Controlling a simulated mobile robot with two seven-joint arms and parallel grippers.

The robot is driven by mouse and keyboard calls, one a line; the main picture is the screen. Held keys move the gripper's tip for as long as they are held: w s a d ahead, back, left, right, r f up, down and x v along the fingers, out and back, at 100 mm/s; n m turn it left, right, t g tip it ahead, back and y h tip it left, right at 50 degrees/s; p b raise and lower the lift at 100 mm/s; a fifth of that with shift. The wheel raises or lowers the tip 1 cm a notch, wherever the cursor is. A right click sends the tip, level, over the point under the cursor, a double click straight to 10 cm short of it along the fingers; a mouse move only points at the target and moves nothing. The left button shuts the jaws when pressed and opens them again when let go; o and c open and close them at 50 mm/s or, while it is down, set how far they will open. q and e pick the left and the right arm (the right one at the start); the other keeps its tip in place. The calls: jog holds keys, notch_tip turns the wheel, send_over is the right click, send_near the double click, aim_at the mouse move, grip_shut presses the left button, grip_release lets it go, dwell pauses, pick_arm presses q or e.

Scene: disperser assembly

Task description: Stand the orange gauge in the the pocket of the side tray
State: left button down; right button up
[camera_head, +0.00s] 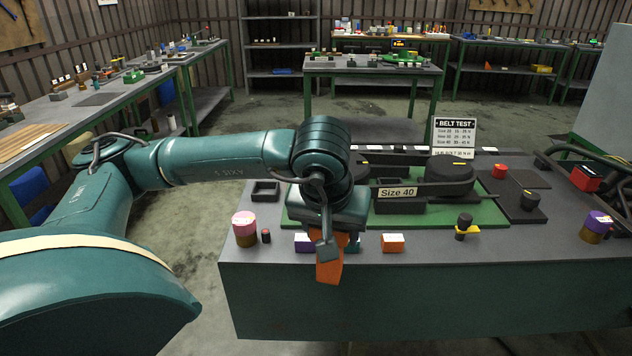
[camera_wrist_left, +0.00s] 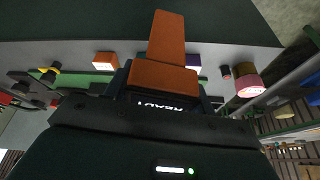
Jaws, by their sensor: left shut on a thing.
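The orange gauge (camera_head: 328,270) is held by my left gripper (camera_head: 326,246) at the front edge of the workbench. Its flat tapered end hangs down in front of the bench's front face. In the left wrist view the gauge (camera_wrist_left: 167,42) sticks out from between the jaws of the left gripper (camera_wrist_left: 163,92), with a wider orange body at the jaws. A small black open-topped tray (camera_head: 262,190) with a pocket lies on the bench, left of and behind the gripper. I cannot tell for sure that it is the side tray. My right gripper is not in view.
A green board (camera_head: 468,213) carries a belt rig with a "Size 40" label (camera_head: 397,192). An orange block (camera_head: 392,243), a pink-topped cylinder (camera_head: 244,224) and a black-yellow knob (camera_head: 466,226) stand near the front edge. A belt test sign (camera_head: 453,137) stands behind.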

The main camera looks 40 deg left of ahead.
pick_arm(q)
jog(key=d+f+m, duration=0.1)
jog(key=d+f, duration=0.2)
jog(key=f, duration=0.3)
jog(key=d+f+m+h, duration=0.1)
jog(key=d+f+m, duration=0.1)
jog(key=f, duration=0.5)
jog(key=d+f+m+h, duration=0.1)
jog(key=d+f+m, duration=0.1)
jog(key=d+f, duration=0.3)
jog(key=shift+f+t, duration=0.3)
jog(key=shift+f, duration=0.35)
jog(key=shift+a, duration=0.1)
